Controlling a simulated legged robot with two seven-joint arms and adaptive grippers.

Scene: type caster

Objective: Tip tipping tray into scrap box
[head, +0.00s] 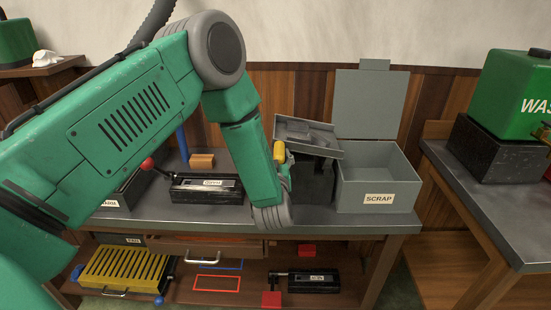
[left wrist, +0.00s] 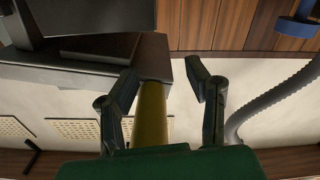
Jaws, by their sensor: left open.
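The grey tipping tray (head: 328,151) sits on a dark stand (head: 316,184) on the bench, left of the scrap box. It looks slightly slanted, with dark grey shapes inside. Its yellow handle (head: 279,152) stands at the tray's left side. The grey scrap box (head: 378,162) has its lid raised at the back and a SCRAP label in front. My left gripper (left wrist: 162,75) is open, with the yellow handle (left wrist: 150,115) between its fingers, nearer the left finger in the wrist view. In the head view my forearm hides most of this gripper. My right gripper is not in view.
A black device (head: 205,190) and an orange block (head: 202,161) lie on the bench behind my forearm. A yellow slotted box (head: 126,268) and another black device (head: 313,282) are on the lower shelf. A green WASTE container (head: 513,95) stands on the right bench.

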